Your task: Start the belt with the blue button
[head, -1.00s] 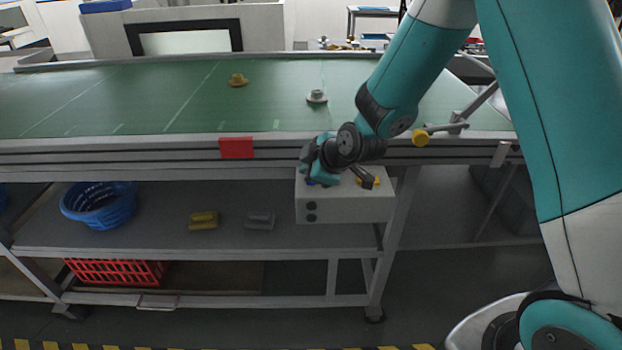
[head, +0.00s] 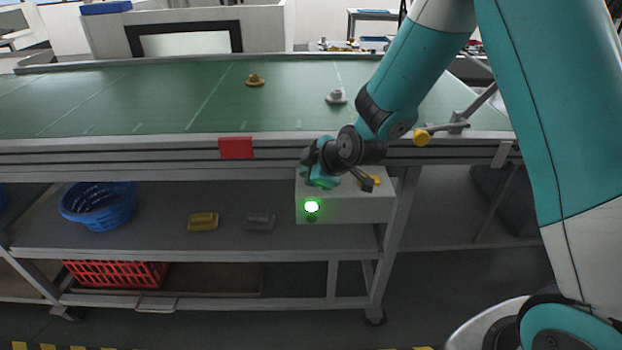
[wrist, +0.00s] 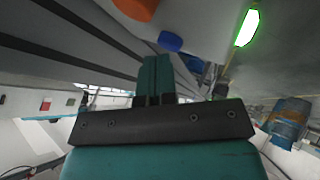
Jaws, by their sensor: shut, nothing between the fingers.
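The grey control box (head: 355,209) hangs under the front rail of the green belt (head: 150,100). A green lamp (head: 311,206) glows on its front and also shows bright in the wrist view (wrist: 247,27). The blue button (wrist: 170,41) is on the box in the wrist view; in the head view my gripper hides it. My gripper (head: 320,182) is shut and empty at the left part of the box top. Its fingertips (wrist: 154,62) are close to the blue button; I cannot tell whether they touch it.
A yellow-orange knob (head: 371,180) is on the box, right of my gripper. An orange part (head: 255,80) and a grey part (head: 336,97) lie on the belt. The shelf below holds a blue basket (head: 98,204) and a yellow block (head: 203,221).

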